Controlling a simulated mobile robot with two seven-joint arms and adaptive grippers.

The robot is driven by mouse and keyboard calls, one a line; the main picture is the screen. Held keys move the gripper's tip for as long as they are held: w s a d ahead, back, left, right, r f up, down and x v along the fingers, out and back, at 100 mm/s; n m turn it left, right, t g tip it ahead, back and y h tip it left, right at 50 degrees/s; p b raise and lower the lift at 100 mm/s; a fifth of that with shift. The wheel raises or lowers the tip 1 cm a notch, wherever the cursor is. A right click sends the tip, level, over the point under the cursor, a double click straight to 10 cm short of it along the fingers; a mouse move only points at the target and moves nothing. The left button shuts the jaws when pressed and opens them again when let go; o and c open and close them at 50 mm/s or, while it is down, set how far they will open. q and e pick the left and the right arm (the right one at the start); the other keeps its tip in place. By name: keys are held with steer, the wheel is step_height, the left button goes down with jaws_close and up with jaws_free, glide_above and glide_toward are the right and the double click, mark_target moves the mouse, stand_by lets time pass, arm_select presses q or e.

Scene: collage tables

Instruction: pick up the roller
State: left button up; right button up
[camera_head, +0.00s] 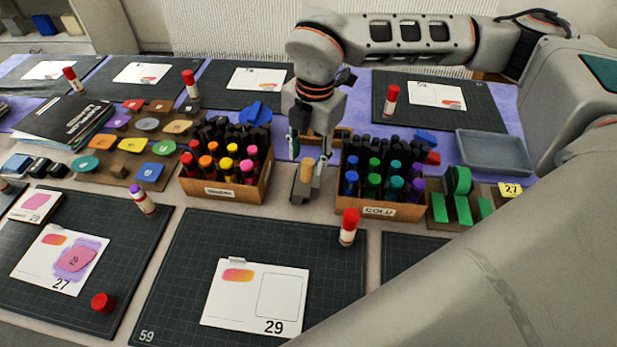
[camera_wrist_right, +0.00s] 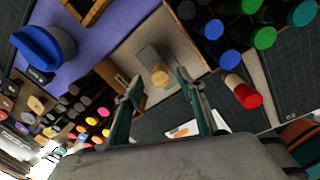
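The roller is most likely the grey piece with a light wooden handle end (camera_head: 306,168) standing on the grey table between the two marker boxes. It also shows in the right wrist view, with its wooden end (camera_wrist_right: 159,74) pointing up at the camera. My right gripper (camera_head: 307,155) reaches down from above over this gap. In the wrist view my right gripper (camera_wrist_right: 160,92) has its two fingers apart, with the wooden end just beyond and between the tips. It looks empty, and I cannot tell of any contact. My left gripper is not in view.
A marker box (camera_head: 224,187) stands close left of the roller, another marker box (camera_head: 381,209) close right. A red-capped glue stick (camera_head: 348,227) stands in front. Dark cutting mats (camera_head: 190,300) with cards lie nearer. A grey tray (camera_head: 495,155) sits at right.

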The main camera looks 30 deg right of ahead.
mark_target(309, 161)
steer(key=shift+w+d+f, duration=0.1)
steer(key=shift+f, duration=1.4)
jaws_close()
steer(key=shift+r, duration=0.1)
